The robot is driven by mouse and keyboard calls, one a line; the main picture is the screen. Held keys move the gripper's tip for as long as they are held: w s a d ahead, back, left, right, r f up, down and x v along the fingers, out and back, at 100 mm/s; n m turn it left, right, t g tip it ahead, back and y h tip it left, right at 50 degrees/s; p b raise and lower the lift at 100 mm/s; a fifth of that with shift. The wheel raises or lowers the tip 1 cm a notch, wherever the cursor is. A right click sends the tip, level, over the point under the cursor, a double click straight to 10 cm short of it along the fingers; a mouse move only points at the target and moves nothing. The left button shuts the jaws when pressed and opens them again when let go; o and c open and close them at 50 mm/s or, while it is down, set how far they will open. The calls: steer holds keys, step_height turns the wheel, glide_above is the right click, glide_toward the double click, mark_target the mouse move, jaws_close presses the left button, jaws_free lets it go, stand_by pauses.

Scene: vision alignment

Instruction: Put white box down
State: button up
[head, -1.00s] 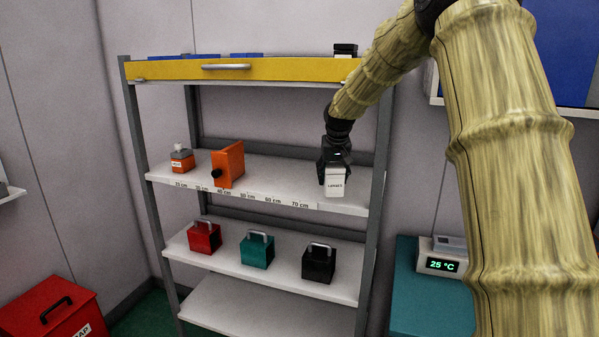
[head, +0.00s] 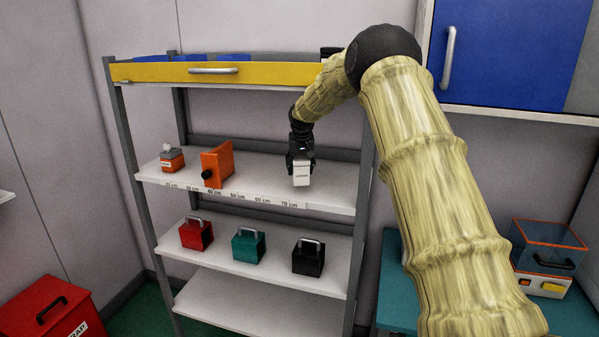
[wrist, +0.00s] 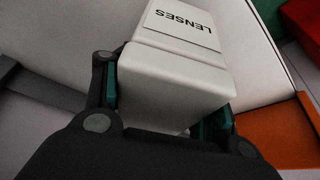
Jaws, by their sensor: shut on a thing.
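The white box (head: 301,175), labelled LENSES, is at the upper shelf (head: 335,193) of the rack, toward its right part. My gripper (head: 300,160) is above it and shut on it. In the wrist view the white box (wrist: 178,80) sits between the two fingers of my gripper (wrist: 165,105). I cannot tell whether the box's underside touches the shelf.
An orange block with a black knob (head: 217,164) and a small orange-and-white bottle (head: 172,158) stand on the same shelf, left. A distance scale runs along its front edge. Red (head: 196,234), teal (head: 248,246) and black (head: 308,257) handled boxes stand below. Shelf between orange block and gripper is clear.

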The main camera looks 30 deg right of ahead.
steer(key=shift+f+p, duration=0.65)
steer(key=shift+p, duration=0.2)
steer(key=shift+w+f+p, duration=0.1)
steer(key=shift+f+p, duration=0.4)
steer(key=shift+f, duration=0.65)
steer(key=o, duration=1.1)
steer(key=shift+o, duration=0.2)
steer(key=shift+r, duration=0.15)
